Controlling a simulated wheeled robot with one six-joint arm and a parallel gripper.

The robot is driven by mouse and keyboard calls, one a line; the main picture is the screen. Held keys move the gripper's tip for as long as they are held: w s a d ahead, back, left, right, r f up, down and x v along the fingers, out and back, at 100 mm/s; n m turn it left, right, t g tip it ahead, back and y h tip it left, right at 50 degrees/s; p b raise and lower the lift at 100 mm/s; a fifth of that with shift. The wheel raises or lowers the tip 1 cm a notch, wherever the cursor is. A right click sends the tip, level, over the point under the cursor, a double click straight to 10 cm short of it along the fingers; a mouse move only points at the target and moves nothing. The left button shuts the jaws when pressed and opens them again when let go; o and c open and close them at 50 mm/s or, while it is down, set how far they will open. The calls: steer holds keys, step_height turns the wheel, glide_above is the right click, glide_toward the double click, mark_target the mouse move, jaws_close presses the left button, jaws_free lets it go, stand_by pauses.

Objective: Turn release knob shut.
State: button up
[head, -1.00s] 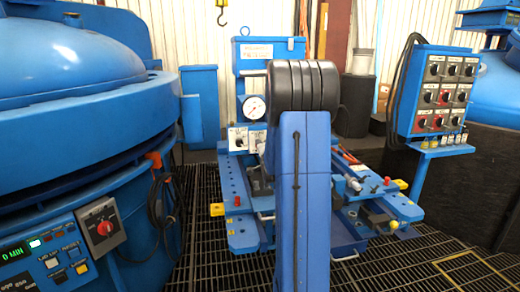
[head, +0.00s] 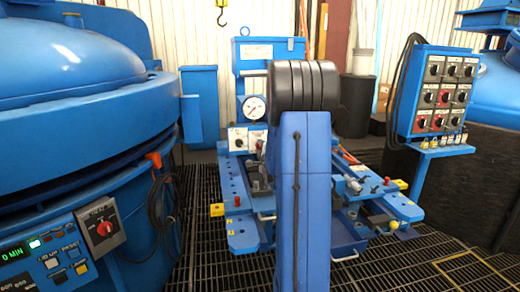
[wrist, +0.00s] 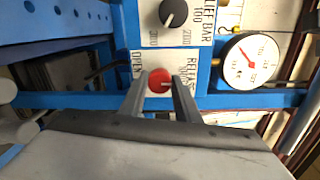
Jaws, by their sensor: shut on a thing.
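The red release knob (wrist: 158,81) sits on a pale plate marked RELEASE and OPEN in the wrist view. My gripper (wrist: 161,80) reaches it, with one finger on each side of the knob, and is shut on it. A small pale mark shows on the knob's face, but its exact setting is hard to read. In the head view the knob and my gripper are hidden behind my own arm.
A black relief knob (wrist: 173,13) is beside the release plate, and a pressure gauge (wrist: 250,60) is close by; the gauge also shows in the head view (head: 253,108).

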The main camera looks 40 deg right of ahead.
steer(key=shift+f, duration=0.1)
steer(key=o, duration=1)
steer(key=shift+o, duration=0.2)
steer(key=shift+s, duration=0.1)
steer(key=v, duration=1.7)
steer(key=shift+a, duration=0.15)
